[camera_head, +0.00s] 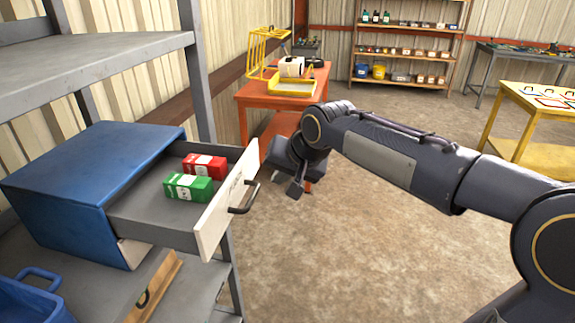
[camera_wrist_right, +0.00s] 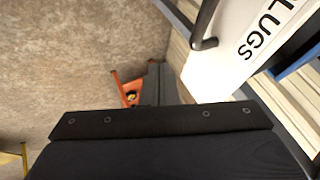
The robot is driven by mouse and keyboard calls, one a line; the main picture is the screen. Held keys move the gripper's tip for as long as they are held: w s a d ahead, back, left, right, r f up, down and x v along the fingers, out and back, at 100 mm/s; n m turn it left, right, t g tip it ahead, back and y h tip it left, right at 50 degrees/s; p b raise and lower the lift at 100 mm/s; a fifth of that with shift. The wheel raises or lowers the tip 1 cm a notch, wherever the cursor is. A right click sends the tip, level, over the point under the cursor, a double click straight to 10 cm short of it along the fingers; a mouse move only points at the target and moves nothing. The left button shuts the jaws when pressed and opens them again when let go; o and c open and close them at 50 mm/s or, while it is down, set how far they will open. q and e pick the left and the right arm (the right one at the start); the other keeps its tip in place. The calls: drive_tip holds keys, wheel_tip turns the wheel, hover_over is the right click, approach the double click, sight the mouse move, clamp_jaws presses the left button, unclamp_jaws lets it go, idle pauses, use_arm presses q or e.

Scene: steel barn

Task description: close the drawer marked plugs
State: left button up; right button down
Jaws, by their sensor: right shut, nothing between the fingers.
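The drawer has a white front panel (camera_head: 215,222) with a dark bar handle (camera_head: 243,198), and it is pulled well out of a blue cabinet (camera_head: 65,195) on a grey shelf. In the right wrist view the front (camera_wrist_right: 215,75) shows the letters "LUGS", with part of the handle (camera_wrist_right: 205,42) beside them. A red box (camera_head: 205,167) and a green box (camera_head: 188,187) lie inside the drawer. My right gripper (camera_head: 295,189) is shut and empty, just right of the drawer front and apart from it. My left gripper is out of view.
An orange table (camera_head: 262,100) with a yellow rack stands behind my right gripper. A grey shelf post (camera_head: 197,80) rises behind the drawer. A blue bin (camera_head: 30,300) sits at lower left. A yellow table (camera_head: 540,150) is at right. Bare floor lies in front of the drawer.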

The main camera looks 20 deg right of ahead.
sight(186, 163)
drive_tip(key=shift+w+a+f+p, duration=0.2)
drive_tip(key=shift+w+a+f, duration=0.1)
drive_tip(key=shift+w+a, duration=0.3)
drive_tip(key=shift+w+a+f+p, duration=0.2)
drive_tip(key=shift+w+a+f, duration=0.05)
drive_tip(key=shift+w+a, duration=0.35)
drive_tip(key=shift+w+a+f+p, duration=0.2)
drive_tip(key=shift+w+a+f, duration=0.1)
drive_tip(key=shift+w+a, duration=0.3)
drive_tip(key=shift+a, duration=0.15)
drive_tip(key=w+a+p, duration=0.1)
drive_tip(key=w+a, duration=0.2)
drive_tip(key=a, duration=0.2)
drive_tip(key=w+a+p, duration=0.2)
drive_tip(key=w+a, duration=0.1)
drive_tip(key=a, duration=0.2)
drive_tip(key=w+a+p, duration=0.2)
drive_tip(key=w+a, duration=0.2)
drive_tip(key=shift+a, duration=0.4)
drive_tip(key=shift+a+r, duration=0.1)
